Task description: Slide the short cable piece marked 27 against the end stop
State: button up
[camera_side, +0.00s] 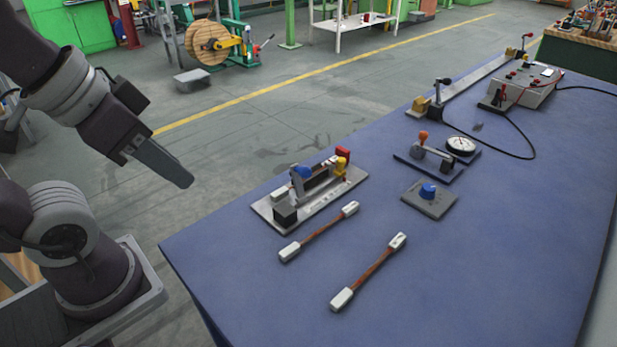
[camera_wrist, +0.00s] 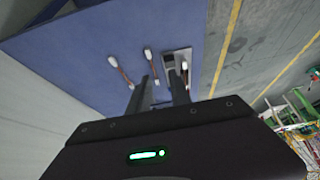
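Two short cable pieces with white ends and reddish-brown middles lie apart on the blue bench: one cable piece (camera_side: 320,231) beside the metal fixture (camera_side: 270,211), the other cable piece (camera_side: 370,271) nearer the camera. I cannot read a 27 on either. The fixture carries a dark block, a blue knob, a yellow part and a red block (camera_side: 343,154); I cannot tell which part is the end stop. My gripper (camera_side: 182,179) is in the air left of the bench, away from the pieces. In the wrist view its two fingers (camera_wrist: 161,82) are apart with nothing between them.
The bench's near right area is clear.

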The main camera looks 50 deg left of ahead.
jog(key=shift+w, duration=0.15)
jog(key=c, duration=0.3)
jog(key=shift+g, duration=0.9)
jog(key=w, duration=0.2)
jog(key=w+a+f, duration=0.1)
jog(key=w, duration=0.2)
jog(key=shift+w+a+f, duration=0.3)
jog(key=shift+a+f, duration=0.05)
jog(key=shift+a, duration=0.05)
grip_shut()
jog(key=g, duration=0.4)
send_near(269, 208)
jog(key=s+r, duration=0.4)
notch_tip(269, 208, down, 11)
jog(key=shift+r, duration=0.1)
jog(key=w, duration=0.2)
jog(key=shift+w+a+r, duration=0.1)
jog(key=shift+w, duration=0.75)
